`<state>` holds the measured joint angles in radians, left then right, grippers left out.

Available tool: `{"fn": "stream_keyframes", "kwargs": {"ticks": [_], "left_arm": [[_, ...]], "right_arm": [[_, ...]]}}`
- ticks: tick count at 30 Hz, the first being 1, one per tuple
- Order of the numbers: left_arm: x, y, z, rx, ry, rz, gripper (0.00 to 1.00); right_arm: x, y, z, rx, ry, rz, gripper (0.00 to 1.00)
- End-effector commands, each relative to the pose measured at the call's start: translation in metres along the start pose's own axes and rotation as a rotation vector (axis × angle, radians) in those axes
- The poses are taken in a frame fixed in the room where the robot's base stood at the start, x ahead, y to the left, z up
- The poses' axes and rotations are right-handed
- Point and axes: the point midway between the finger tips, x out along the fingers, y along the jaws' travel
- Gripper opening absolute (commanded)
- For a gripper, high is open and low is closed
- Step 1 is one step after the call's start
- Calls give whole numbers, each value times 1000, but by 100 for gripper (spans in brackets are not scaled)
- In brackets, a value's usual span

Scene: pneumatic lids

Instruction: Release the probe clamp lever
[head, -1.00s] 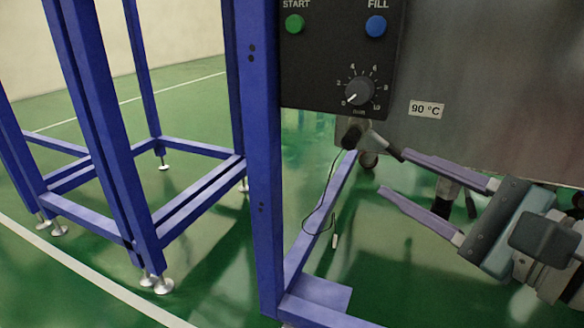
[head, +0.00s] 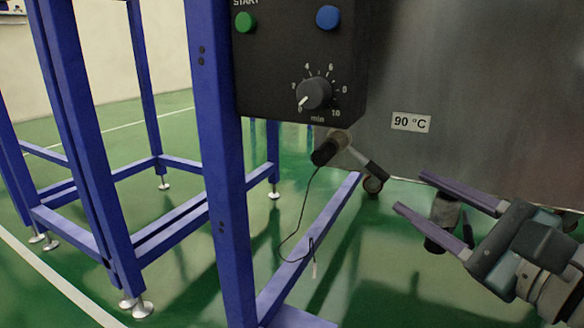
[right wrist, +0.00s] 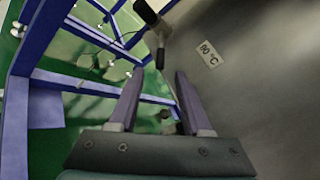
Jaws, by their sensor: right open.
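The black probe (head: 329,150) sits in a fitting at the lower left of the steel tank, with a thin cable hanging from it. The clamp lever (head: 374,171) is short with a dark end, and slants down to the right from the fitting. In the right wrist view the lever (right wrist: 160,58) hangs just beyond the fingertips. My right gripper (head: 412,192) is open and empty, to the right of the lever's end and apart from it. It also shows in the right wrist view (right wrist: 158,74). My left gripper is out of view.
The control box (head: 300,60) with buttons and a dial is above the probe. The steel tank (head: 480,100) with a 90 °C label fills the right. A blue frame post (head: 215,160) stands left. A dark cylinder (head: 443,213) shows behind my right fingers.

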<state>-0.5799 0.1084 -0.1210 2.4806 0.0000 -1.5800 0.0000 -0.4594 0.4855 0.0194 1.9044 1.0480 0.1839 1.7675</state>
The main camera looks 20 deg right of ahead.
Motion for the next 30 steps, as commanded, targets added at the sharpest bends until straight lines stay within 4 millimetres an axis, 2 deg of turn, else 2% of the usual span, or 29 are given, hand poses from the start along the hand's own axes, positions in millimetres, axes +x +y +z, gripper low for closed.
{"fn": "stream_keyframes", "kwargs": {"ticks": [6,12,18,25,30], "left_arm": [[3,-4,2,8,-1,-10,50],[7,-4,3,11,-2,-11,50],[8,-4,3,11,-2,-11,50],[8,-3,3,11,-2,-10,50],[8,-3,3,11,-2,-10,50]], "right_arm": [[40,0,0,-1,-2,-4,48],[66,0,0,-2,-1,-3,48],[75,0,0,-1,0,0,48],[75,0,0,-1,0,0,48],[75,0,0,-1,0,0,29]]}}
